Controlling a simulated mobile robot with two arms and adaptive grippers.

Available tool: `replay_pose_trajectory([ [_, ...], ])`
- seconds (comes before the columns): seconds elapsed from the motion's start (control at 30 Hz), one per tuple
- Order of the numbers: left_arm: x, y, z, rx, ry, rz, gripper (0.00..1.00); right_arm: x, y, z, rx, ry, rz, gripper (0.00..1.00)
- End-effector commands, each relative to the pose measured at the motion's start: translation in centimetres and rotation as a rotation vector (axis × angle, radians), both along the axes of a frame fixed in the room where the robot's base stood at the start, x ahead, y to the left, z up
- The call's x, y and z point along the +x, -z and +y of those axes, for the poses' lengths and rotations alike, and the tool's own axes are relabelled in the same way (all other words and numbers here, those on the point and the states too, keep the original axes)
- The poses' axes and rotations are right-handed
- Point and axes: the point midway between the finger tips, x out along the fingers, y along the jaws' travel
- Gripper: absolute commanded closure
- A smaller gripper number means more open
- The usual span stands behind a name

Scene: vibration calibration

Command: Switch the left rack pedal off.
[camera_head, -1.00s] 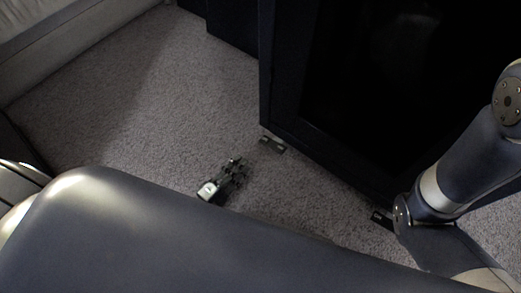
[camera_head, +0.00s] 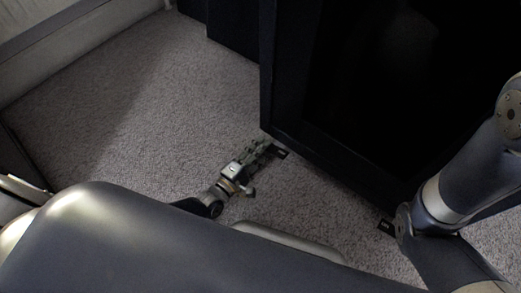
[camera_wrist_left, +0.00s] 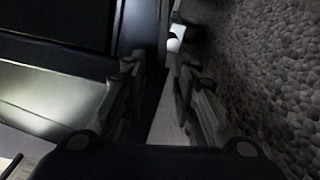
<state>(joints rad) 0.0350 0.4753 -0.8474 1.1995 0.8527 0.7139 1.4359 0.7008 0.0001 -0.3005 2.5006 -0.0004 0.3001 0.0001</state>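The left rack pedal (camera_head: 282,153) is a small dark plate with a pale mark, low at the near left corner of the black rack (camera_head: 268,75) in the head view. My left gripper (camera_head: 264,146) is right at this pedal and hides part of it; I cannot tell whether they touch. In the left wrist view the two fingers of the left gripper (camera_wrist_left: 157,65) stand apart with a gap between them, so it is open. A small bright patch shows beyond the fingertips. My right arm is at the right, but its gripper is out of view.
A second, similar pedal (camera_head: 386,225) lies at the rack's other near corner, close to my right arm. Grey carpet (camera_head: 150,110) is free to the left of the rack. A pale wall (camera_head: 60,40) stands at the far left. My own body covers the lower part of the head view.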

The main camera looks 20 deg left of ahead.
Motion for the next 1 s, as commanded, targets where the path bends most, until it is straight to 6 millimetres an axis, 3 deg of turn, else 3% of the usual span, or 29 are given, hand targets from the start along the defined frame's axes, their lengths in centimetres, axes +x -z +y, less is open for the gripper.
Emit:
replay_pose_trajectory([
  [0.13,0.0,0.0,0.0,-0.001,0.000,0.000,0.73,0.0,0.0,0.0,0.000,0.000,0.000,0.62],
  [0.27,0.0,0.0,0.0,-0.001,0.000,0.000,1.00,0.0,0.0,0.0,0.000,0.000,0.000,0.62],
  [0.57,-0.1,-0.3,0.0,0.027,-0.001,-0.010,1.00,0.0,-0.4,0.0,0.000,0.000,0.000,0.62],
  [1.0,-0.2,-1.4,-0.4,0.368,0.000,-0.132,1.00,0.0,-2.6,0.0,0.000,0.000,0.001,0.62],
])
